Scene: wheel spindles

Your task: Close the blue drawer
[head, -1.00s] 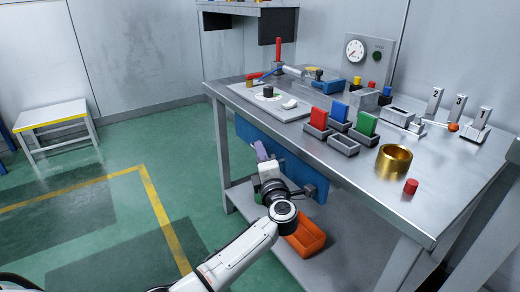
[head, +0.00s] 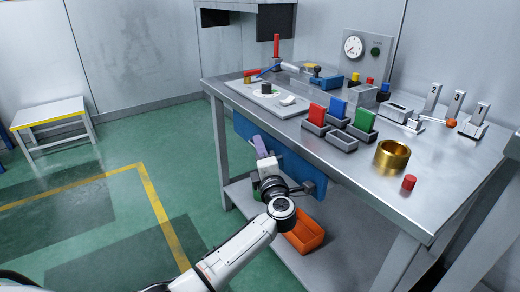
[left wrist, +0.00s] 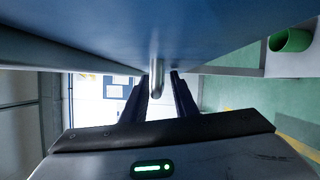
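The blue drawer (head: 300,173) is under the workbench in the head view; its broad blue front faces me. I cannot tell how far out it stands. In the left wrist view the blue surface (left wrist: 165,25) fills the top, and a metal bar handle (left wrist: 156,80) stands out from it. My left gripper (head: 261,148) is close in front of the drawer. In the left wrist view its dark fingers (left wrist: 160,85) are on either side of the handle, with a narrow gap visible, so it looks open around the handle. My right gripper is not in view.
The workbench (head: 340,165) above carries several small bins, blocks and a brass ring (head: 392,156). An orange bin (head: 304,237) sits on the lower shelf. A stool (head: 50,115) stands at the far left. The green floor between is clear.

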